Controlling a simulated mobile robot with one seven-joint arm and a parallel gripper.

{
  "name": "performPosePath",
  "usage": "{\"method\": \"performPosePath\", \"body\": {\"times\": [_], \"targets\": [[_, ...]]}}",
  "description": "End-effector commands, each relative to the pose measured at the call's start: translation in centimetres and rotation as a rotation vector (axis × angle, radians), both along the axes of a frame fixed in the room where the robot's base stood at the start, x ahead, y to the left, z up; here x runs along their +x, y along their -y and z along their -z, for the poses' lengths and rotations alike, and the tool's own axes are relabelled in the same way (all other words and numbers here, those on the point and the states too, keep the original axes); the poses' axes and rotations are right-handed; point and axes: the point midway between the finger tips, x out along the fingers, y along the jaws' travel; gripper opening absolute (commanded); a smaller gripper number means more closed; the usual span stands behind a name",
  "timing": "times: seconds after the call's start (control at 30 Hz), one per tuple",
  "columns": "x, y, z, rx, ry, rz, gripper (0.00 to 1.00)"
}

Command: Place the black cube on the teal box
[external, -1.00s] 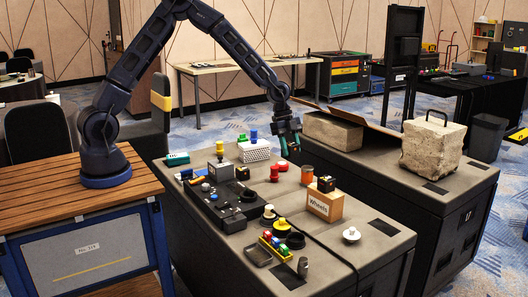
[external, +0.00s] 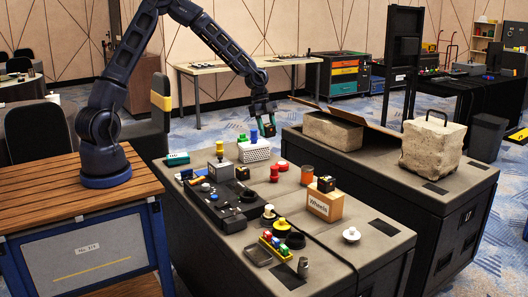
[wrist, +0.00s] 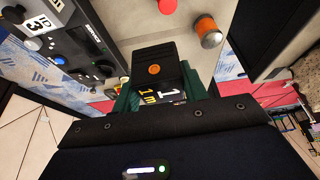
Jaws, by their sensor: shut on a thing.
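My gripper (external: 264,114) is above the grey workbench, just behind and above the white perforated box. It is shut on a black cube (wrist: 153,58), which fills the space between the teal fingers (wrist: 127,98) in the wrist view. The cube has an orange dot on one face and yellow and white marks on another. In the external view the cube is small and dark between the fingertips, apart from the bench. The teal box (external: 177,158) lies on the bench's far left corner, left of my gripper. Its top looks clear.
The white perforated box (external: 255,151) with blue and green pegs stands under my gripper. A black control panel (external: 232,205) and red knobs (external: 274,174) are nearer. A wooden Wheels box (external: 325,203) carries another small dark cube (external: 326,184). A second bench (external: 400,180) holds stone blocks.

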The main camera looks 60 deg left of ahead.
Motion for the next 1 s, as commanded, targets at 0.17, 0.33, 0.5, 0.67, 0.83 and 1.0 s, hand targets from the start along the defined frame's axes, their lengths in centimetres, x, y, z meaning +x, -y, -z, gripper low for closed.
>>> {"method": "performPosePath", "body": {"times": [0.17,0.33,0.5,0.67,0.83,1.0], "targets": [[-0.6,-5.6,-0.4,0.001,0.001,-0.001,0.2],[-1.7,-10.5,-0.8,0.001,0.0,0.003,0.2],[-3.3,-15.3,-1.0,0.001,0.0,0.009,0.2],[-5.1,-19.7,-1.4,0.001,0.001,0.013,0.2],[-7.4,-24.1,-1.7,0.002,0.001,0.018,0.2],[-10.1,-28.2,-2.0,0.002,0.001,0.022,0.2]]}}
